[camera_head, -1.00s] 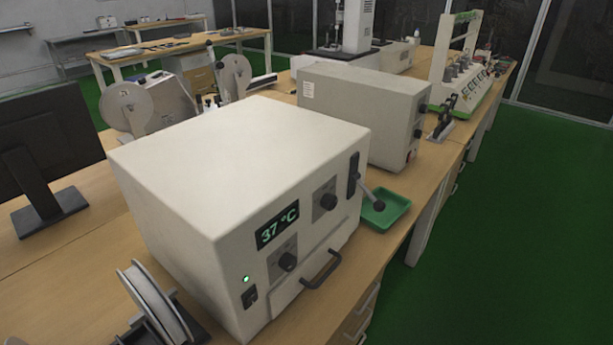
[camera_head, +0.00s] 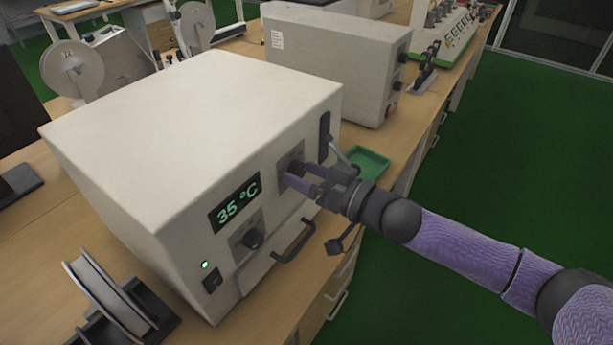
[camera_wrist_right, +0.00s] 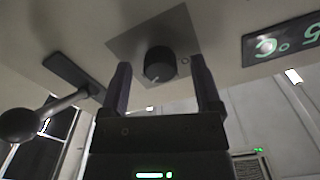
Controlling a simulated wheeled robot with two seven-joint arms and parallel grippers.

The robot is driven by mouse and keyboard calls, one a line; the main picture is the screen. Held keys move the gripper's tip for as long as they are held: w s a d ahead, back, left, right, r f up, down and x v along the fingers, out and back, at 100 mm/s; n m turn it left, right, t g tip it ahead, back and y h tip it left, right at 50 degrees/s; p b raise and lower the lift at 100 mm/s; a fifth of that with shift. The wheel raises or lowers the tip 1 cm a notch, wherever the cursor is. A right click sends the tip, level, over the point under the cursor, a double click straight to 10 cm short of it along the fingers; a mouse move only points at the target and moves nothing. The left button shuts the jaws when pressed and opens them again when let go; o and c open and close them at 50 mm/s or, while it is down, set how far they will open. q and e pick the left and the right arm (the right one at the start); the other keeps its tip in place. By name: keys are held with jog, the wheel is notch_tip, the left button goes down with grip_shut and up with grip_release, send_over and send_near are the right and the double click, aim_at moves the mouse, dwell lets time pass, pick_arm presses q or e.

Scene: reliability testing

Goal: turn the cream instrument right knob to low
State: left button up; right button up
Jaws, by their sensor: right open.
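The cream instrument (camera_head: 190,130) is a large box on the wooden bench, its display (camera_head: 235,205) reading 35 °C. Its right knob (camera_head: 294,170) is dark and round on a grey plate, partly hidden by my fingers in the head view. My right gripper (camera_head: 300,178) is open at the front panel, with its fingers at the right knob. In the right wrist view the knob (camera_wrist_right: 158,65) sits between and just beyond the two open fingers (camera_wrist_right: 160,88), with a visible gap on each side. The left knob (camera_head: 250,238) is clear of the gripper. My left gripper is not seen.
A black handle (camera_head: 295,241) juts from the panel below the right knob. A lever with a round end (camera_wrist_right: 20,125) stands close to the gripper. A green tray (camera_head: 368,163) and a second cream box (camera_head: 335,62) lie behind. A spool (camera_head: 105,292) stands front left.

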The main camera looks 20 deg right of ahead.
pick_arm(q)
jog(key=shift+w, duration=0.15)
pick_arm(e)
jog(key=shift+c, duration=0.7)
grip_shut()
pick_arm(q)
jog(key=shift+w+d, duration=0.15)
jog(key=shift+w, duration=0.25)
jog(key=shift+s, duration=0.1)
